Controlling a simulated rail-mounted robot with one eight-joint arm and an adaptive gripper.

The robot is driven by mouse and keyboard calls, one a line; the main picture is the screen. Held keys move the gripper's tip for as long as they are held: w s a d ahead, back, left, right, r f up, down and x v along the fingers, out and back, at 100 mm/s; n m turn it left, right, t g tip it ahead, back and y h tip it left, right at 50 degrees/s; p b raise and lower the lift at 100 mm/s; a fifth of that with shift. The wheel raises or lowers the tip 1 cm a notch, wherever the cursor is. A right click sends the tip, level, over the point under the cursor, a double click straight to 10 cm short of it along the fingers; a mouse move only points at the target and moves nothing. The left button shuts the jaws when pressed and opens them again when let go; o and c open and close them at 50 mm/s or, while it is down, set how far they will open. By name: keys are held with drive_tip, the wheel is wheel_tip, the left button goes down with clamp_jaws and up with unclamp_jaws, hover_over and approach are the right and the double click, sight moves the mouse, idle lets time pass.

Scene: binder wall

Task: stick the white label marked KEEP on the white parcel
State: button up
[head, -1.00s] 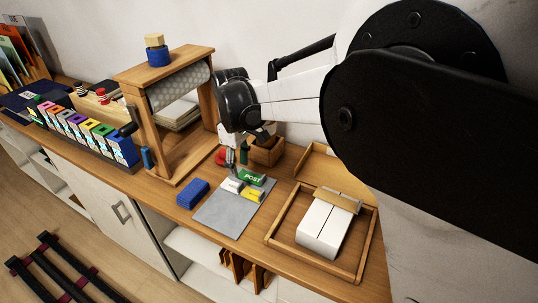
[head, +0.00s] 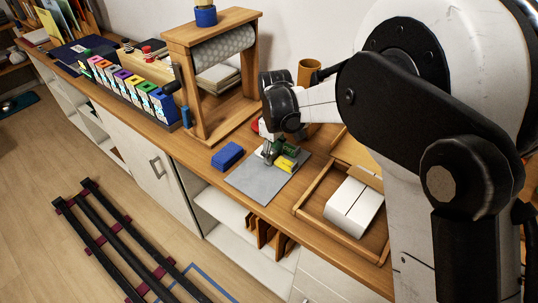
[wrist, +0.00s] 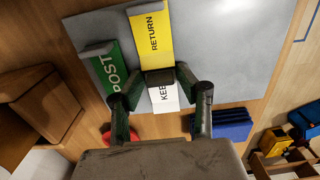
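The white KEEP label (wrist: 163,97) lies on the grey mat (head: 249,182) between my gripper's fingers in the wrist view. A dark raised tab shows at its end. My gripper (wrist: 161,76) is down at the labels, with one fingertip on each side of that tab. I cannot tell whether the fingers touch it. In the head view my gripper (head: 269,158) mostly hides the KEEP label. The white parcel (head: 353,208) sits in a shallow wooden tray (head: 309,205) to the right of the mat.
The yellow RETURN label (wrist: 152,40) and green POST label (wrist: 110,72) lie close beside my fingers. A blue block (head: 227,156) sits left of the mat. A wooden roll stand (head: 196,95) rises behind it. The mat's front part is clear.

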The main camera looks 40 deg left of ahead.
drive_tip(key=c, duration=0.5)
drive_tip(key=shift+r, duration=0.1)
